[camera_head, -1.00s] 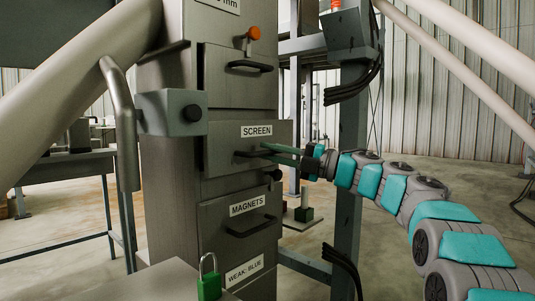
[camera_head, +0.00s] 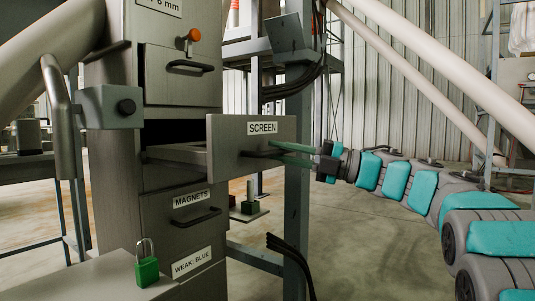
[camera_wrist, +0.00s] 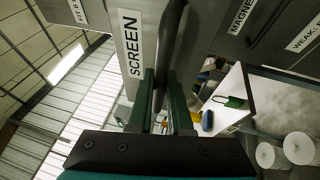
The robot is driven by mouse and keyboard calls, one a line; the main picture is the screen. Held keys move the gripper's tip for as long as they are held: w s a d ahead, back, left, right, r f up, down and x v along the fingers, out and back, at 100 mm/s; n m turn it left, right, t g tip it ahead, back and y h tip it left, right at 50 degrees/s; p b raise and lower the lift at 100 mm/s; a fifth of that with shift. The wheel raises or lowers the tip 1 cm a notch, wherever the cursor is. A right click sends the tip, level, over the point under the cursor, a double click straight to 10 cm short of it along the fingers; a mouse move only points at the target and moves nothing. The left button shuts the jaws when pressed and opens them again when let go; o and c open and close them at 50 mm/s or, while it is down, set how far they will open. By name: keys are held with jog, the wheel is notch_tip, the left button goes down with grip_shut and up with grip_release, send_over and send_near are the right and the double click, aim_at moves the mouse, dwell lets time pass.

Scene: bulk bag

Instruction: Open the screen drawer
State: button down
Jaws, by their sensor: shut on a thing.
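The screen drawer (camera_head: 232,148) is a grey metal drawer with a "SCREEN" label, pulled well out of the cabinet in the head view. Its side rail and the dark opening behind it show. My gripper (camera_head: 268,151) comes from the right and is shut on the dark drawer handle. In the wrist view the handle (camera_wrist: 171,45) runs between the two green fingers of my gripper (camera_wrist: 164,95), and the drawer front (camera_wrist: 148,12) with its label is just beyond them.
Above is a closed drawer (camera_head: 182,78) with a handle and an orange knob (camera_head: 194,35). Below is the closed magnets drawer (camera_head: 178,222). A green padlock (camera_head: 147,270) stands on a ledge at the front. A dark post (camera_head: 297,190) with cables stands behind my gripper.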

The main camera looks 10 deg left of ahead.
jog(key=shift+s+d+f, duration=0.1)
jog(key=shift+s+d, duration=0.05)
jog(key=shift+d, duration=0.1)
jog(key=c, duration=0.8)
grip_release()
jog(key=shift+c, duration=0.2)
jog(key=d+f, duration=0.1)
jog(key=d, duration=0.6)
jog(key=shift+d+f, duration=0.15)
jog(key=shift+d, duration=0.15)
